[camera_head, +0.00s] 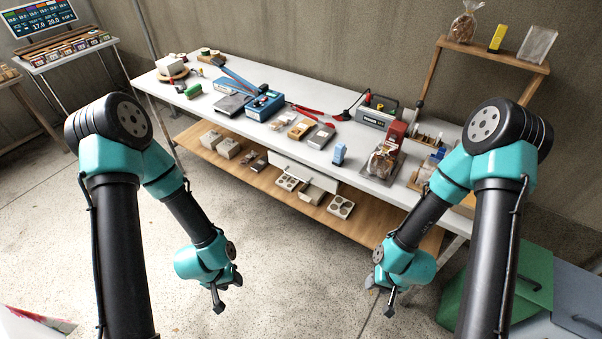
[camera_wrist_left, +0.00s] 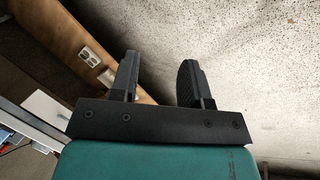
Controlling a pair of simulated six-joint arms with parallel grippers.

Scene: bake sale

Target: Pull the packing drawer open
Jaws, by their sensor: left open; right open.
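The packing drawer (camera_head: 310,177) is a white front under the edge of the long white table, near its middle in the head view. It looks shut; its handle is too small to make out clearly. My left gripper (camera_head: 221,298) hangs low over the floor, in front of the table and well apart from the drawer. The left wrist view shows its two dark fingers (camera_wrist_left: 158,82) spread with nothing between them. My right gripper (camera_head: 388,303) hangs low over the floor further right, also open and apart from the drawer.
The white table (camera_head: 225,112) carries boxes, blue machines and bagged goods. A wooden lower shelf (camera_head: 240,170) holds several small boxes and trays. A green bin (camera_head: 528,285) stands at the right. The floor (camera_head: 290,265) between my arms is clear.

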